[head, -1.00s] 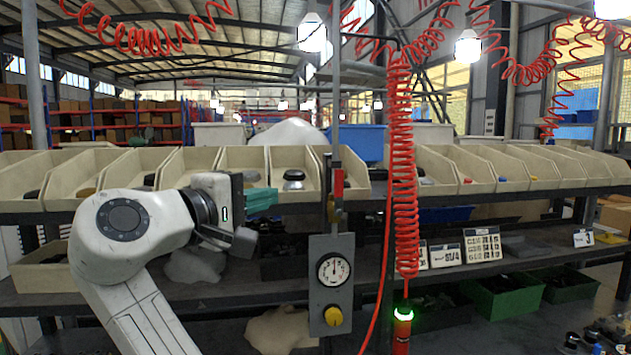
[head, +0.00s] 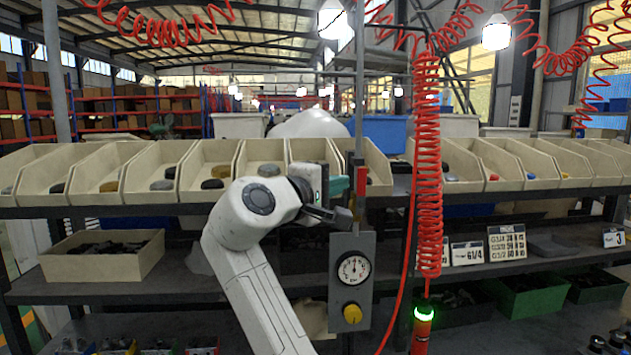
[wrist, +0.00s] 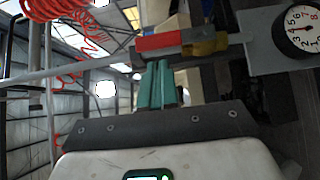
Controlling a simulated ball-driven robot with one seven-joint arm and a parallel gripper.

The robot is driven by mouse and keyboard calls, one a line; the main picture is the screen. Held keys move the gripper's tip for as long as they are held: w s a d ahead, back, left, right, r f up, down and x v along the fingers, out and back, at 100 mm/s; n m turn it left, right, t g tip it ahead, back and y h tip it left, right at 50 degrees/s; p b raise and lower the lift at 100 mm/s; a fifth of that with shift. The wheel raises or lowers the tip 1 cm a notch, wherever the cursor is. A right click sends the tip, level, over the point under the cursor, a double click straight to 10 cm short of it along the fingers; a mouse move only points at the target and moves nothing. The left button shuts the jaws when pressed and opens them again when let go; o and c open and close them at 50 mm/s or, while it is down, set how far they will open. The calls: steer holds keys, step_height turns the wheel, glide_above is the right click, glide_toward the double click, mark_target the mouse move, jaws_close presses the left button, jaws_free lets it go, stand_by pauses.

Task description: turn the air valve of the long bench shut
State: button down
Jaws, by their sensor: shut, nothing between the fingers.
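The air valve (head: 361,178) is on a thin vertical pipe in the middle of the head view, with a red lever in line with the pipe. In the wrist view the red lever (wrist: 162,42) and the brass valve body (wrist: 206,45) lie across the top. My gripper (head: 346,184) has its teal fingers shut and empty, just left of the valve in the head view. In the wrist view the fingertips (wrist: 157,63) end close beside the lever. I cannot tell if they touch it.
A grey panel with a round gauge (head: 353,270) and a yellow knob (head: 352,314) hangs below the valve. A red coiled hose (head: 427,165) hangs to its right, above a green-lit red post (head: 423,325). Beige bins (head: 150,176) line the bench shelf (head: 110,212) behind.

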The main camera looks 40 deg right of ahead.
steer(key=shift+s+d, duration=0.4)
steer(key=shift+d, duration=0.2)
